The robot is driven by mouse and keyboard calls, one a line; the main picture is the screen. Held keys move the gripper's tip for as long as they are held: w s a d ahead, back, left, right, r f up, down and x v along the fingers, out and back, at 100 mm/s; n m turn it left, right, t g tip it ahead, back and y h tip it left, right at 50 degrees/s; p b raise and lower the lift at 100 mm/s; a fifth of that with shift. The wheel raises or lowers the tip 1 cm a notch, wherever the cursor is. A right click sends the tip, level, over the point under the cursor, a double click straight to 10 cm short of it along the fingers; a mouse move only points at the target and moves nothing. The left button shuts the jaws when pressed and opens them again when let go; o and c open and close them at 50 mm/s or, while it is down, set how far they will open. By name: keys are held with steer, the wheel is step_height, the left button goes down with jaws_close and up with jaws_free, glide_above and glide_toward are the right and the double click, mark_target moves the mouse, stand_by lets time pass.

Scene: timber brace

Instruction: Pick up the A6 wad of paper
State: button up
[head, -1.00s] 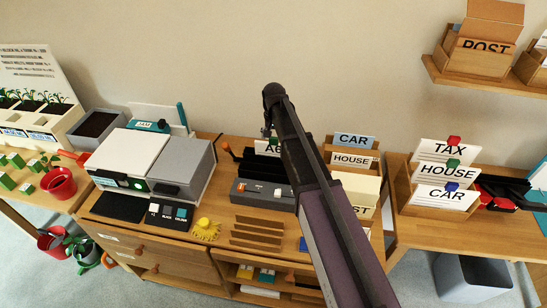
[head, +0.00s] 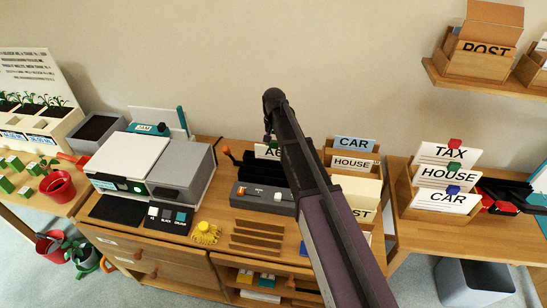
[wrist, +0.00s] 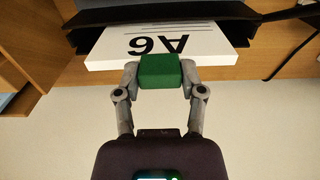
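The A6 wad of paper (wrist: 205,44) is a white block with black "A6" lettering, upside down in the wrist view. It sits partly inside a black tray, with a green block (wrist: 160,72) at its near edge. My gripper (wrist: 160,76) has its two fingers against the left and right sides of the green block, with no clear gap. In the head view my arm covers much of the wad (head: 262,152), and only part of its label shows behind the grey device. My fingertips are small and partly hidden there.
A grey device with knobs (head: 262,196) stands in front of the black tray. A wooden sorter with CAR and HOUSE cards (head: 352,163) stands close on the right. A printer-like machine (head: 150,165) is on the left. Dark tray parts flank the wad in the wrist view.

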jaws_close()
steer(key=shift+r, duration=0.2)
step_height(320, 180, up, 10)
steer(key=p, duration=1)
steer(key=shift+f, duration=0.2)
stand_by(0.3)
